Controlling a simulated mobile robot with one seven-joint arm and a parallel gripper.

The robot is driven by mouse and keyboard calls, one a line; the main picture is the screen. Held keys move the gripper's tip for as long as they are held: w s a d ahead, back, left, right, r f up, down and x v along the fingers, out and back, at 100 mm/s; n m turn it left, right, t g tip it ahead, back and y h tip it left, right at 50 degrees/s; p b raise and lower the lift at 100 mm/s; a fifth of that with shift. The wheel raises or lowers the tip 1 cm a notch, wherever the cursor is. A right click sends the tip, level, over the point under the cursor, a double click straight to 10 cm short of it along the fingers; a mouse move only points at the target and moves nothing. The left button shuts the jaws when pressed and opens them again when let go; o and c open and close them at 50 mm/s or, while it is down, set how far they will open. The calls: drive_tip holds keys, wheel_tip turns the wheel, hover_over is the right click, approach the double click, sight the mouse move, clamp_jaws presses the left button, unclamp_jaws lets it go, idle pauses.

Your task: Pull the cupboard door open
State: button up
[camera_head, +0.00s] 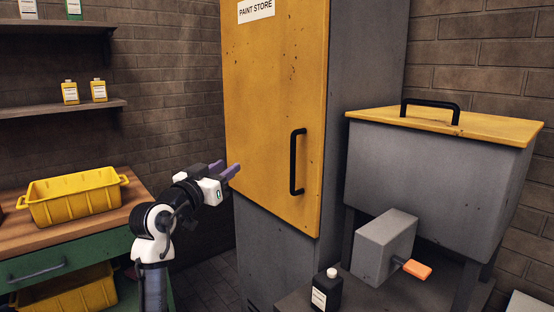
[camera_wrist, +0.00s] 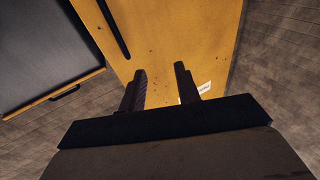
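The cupboard is grey with a yellow door (camera_head: 265,100) labelled "PAINT STORE". The door looks shut in the head view. A black vertical bar handle (camera_head: 293,162) sits near its right edge. My gripper (camera_head: 233,168) is at the left side of the door, left of the handle and apart from it. In the wrist view the two fingers of my gripper (camera_wrist: 160,88) stand apart with nothing between them. The yellow door (camera_wrist: 175,35) lies beyond the fingers there, and the black handle (camera_wrist: 113,28) shows at the upper left.
A grey tank with a yellow lid (camera_head: 450,125) stands right of the cupboard. A grey box with an orange grip (camera_head: 417,269) and a dark bottle (camera_head: 326,290) are in front. A workbench with a yellow crate (camera_head: 72,198) is at left, below shelves (camera_head: 60,108).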

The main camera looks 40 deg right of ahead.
drive_tip(key=s+d+f+m+g, duration=0.2)
drive_tip(key=s+d+g, duration=0.2)
drive_tip(key=d, duration=0.4)
drive_tip(key=p, duration=0.4)
hover_over(292, 189)
drive_tip(key=shift+w+d+f, duration=0.25)
drive_tip(key=shift+d, duration=0.05)
clamp_jaws()
